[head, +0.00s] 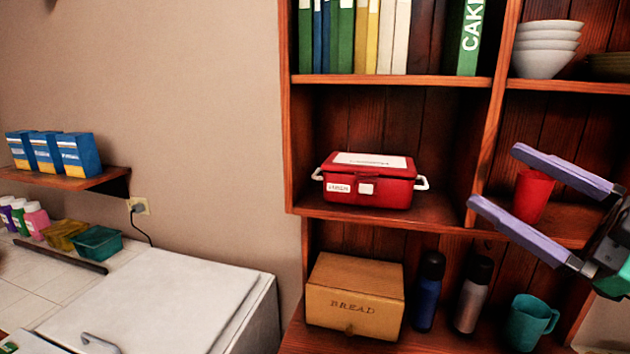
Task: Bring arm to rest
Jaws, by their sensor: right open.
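My right gripper (493,178) comes in from the right edge of the head view. Its two long purple fingers are spread wide apart and point left, with nothing held between them. It is in front of the right part of the wooden shelf unit (490,130). A red cup (532,196) shows behind the fingers, standing on the middle shelf and partly covered by them. I cannot tell the depth gap between the fingers and the cup. My left gripper does not show.
A red box (368,182) with white handles stands on the middle shelf. Below are a bread box (354,296), a blue bottle (428,291), a silver bottle (472,296) and a teal mug (532,322). A white chest (160,305) stands at left. Bowls (546,50) are stacked above.

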